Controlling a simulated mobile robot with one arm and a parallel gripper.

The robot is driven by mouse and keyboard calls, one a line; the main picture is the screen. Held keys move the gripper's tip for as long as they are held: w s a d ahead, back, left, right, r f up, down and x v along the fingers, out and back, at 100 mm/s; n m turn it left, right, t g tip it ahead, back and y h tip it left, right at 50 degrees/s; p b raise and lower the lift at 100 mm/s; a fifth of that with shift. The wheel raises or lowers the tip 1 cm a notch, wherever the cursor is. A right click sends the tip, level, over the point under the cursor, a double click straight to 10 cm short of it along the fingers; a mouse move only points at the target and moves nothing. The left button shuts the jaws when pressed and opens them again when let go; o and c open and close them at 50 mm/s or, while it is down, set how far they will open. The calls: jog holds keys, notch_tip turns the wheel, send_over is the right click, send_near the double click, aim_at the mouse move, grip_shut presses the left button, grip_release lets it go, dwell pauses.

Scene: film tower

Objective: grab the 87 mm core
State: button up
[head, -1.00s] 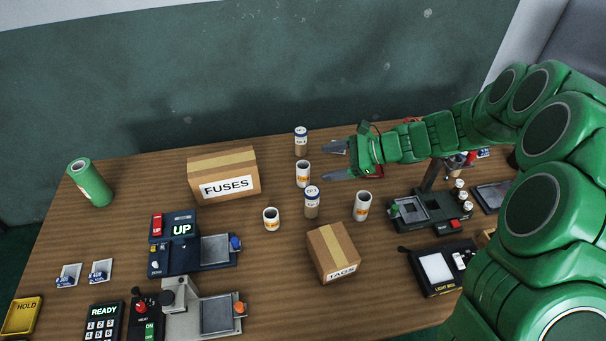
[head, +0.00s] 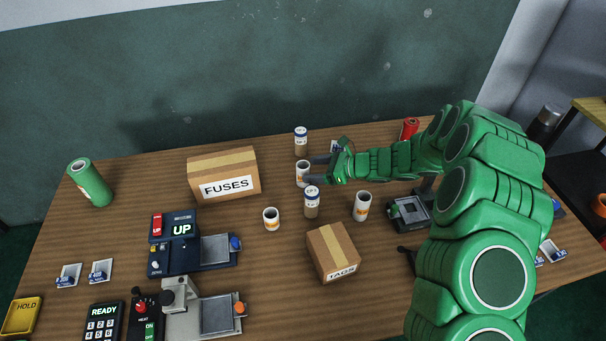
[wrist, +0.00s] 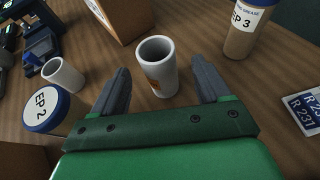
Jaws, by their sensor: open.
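Three white hollow cores with orange labels stand upright on the table. One core (head: 303,173) is at the back, a shorter core (head: 271,219) is to its front left, and a taller core (head: 361,206) is to the right. Their sizes are unreadable here. My gripper (head: 314,170) is open and low, coming from the right at the back core. In the wrist view that core (wrist: 157,72) stands between the fingertips, with gaps showing on both sides. The shorter core (wrist: 64,75) is left of the fingers there.
Grease tub EP 2 (head: 311,202) stands close in front of my gripper; tub EP 3 (head: 301,142) is behind the back core. A FUSES box (head: 224,174) is at left, a TAGS box (head: 333,252) in front. Small label cards (wrist: 302,110) lie right in the wrist view.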

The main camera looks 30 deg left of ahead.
aim_at(298, 170)
jog(key=shift+x, duration=3)
jog(key=shift+r, duration=0.15)
jog(key=c, duration=1)
jog(key=shift+c, duration=0.2)
jog(key=shift+r, duration=0.15)
